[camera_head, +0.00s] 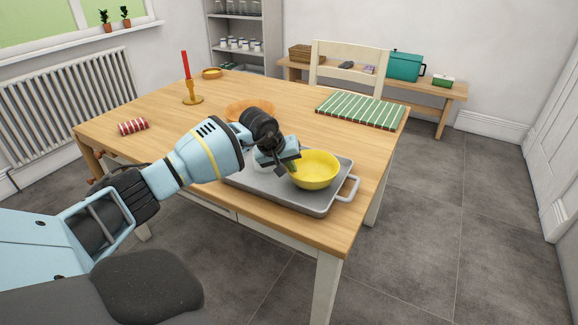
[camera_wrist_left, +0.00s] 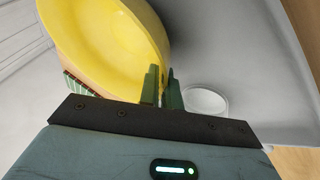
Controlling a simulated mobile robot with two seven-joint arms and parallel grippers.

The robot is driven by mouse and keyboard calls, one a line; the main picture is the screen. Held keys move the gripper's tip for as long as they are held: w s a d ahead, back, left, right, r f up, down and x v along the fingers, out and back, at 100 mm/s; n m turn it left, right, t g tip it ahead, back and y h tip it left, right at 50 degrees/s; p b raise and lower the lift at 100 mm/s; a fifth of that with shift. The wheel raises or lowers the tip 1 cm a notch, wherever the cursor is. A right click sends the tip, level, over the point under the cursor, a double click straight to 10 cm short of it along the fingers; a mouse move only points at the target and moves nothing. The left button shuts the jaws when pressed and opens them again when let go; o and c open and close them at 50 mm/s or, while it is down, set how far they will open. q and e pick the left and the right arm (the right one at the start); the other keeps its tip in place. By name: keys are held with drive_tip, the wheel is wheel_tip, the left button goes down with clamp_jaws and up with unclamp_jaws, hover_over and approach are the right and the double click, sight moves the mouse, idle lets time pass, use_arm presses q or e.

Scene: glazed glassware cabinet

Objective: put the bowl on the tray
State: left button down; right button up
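The yellow bowl (camera_head: 315,170) is over the right part of the grey tray (camera_head: 318,208) near the table's front edge. I cannot tell whether its base touches the tray. My left gripper (camera_head: 285,168) is at the bowl's left rim. In the left wrist view the fingers (camera_wrist_left: 162,88) stand on either side of the rim of the bowl (camera_wrist_left: 105,45), closed on it. The tray surface (camera_wrist_left: 215,50) shows beyond the rim. My right gripper is in neither view.
A white round item (camera_wrist_left: 206,100) is on the tray beside the fingers. An orange dish (camera_head: 240,108) sits behind my wrist. A candle holder (camera_head: 193,99), a red striped roll (camera_head: 133,126) and a green striped mat (camera_head: 360,110) are farther off on the wooden table.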

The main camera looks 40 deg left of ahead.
use_arm(q)
drive_tip(key=shift+f, duration=0.15)
drive_tip(key=c, duration=1.6)
unclamp_jaws()
drive_tip(key=shift+r, duration=0.35)
drive_tip(key=v, duration=1.1)
drive_tip(key=shift+s+r+p, duration=0.25)
drive_tip(key=shift+s+p, duration=0.05)
